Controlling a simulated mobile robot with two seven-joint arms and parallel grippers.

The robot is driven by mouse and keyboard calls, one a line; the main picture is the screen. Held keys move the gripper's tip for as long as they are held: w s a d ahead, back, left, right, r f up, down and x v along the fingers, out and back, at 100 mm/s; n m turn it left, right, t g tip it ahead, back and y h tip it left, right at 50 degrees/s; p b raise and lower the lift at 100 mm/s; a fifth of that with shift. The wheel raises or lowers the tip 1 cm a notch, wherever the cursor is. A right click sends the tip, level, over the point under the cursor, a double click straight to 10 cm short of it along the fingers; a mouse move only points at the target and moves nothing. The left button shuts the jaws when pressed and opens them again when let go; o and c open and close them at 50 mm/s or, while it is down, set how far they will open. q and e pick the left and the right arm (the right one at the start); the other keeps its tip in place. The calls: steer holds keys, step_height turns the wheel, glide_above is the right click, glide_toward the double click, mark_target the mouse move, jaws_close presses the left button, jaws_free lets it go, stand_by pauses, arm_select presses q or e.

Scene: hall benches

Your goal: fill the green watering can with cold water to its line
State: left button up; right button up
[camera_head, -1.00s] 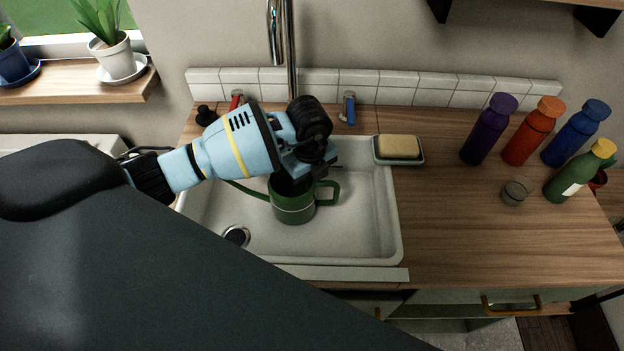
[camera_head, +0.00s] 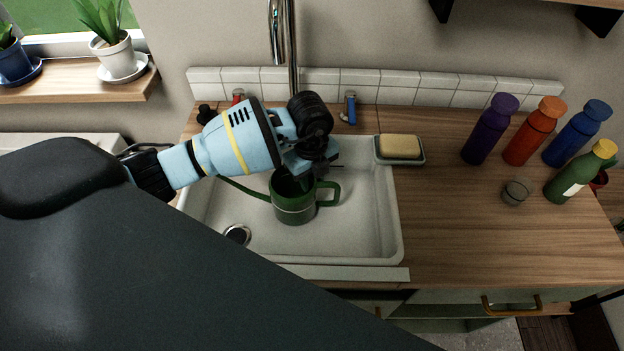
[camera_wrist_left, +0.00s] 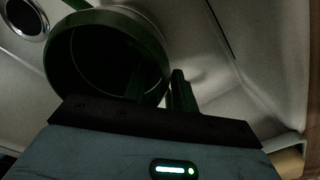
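The green watering can (camera_head: 296,207) stands upright in the white sink, its spout to the left and its handle to the right. A thin pale line runs around its body. My left gripper (camera_head: 306,172) is right over the can's rim on the handle side; its fingers are mostly hidden. In the left wrist view the can's dark opening (camera_wrist_left: 95,60) lies just beyond my gripper; finger opening and contact are unclear. The chrome faucet (camera_head: 283,35) hangs behind, with no stream visible. The blue tap (camera_head: 350,108) and the red tap (camera_head: 238,97) are at the back. My right gripper is not in view.
The sink (camera_head: 355,240) has a drain (camera_head: 237,235) at lower left. A sponge (camera_head: 399,146) sits in a dish at the sink's right corner. Several coloured bottles and a small glass (camera_head: 515,192) stand on the wooden counter (camera_head: 450,225), which has free room near the sink.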

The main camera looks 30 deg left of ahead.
arm_select(q)
step_height(320, 180, up, 6)
steer(key=shift+f, duration=0.25)
steer(key=shift+r, duration=0.5)
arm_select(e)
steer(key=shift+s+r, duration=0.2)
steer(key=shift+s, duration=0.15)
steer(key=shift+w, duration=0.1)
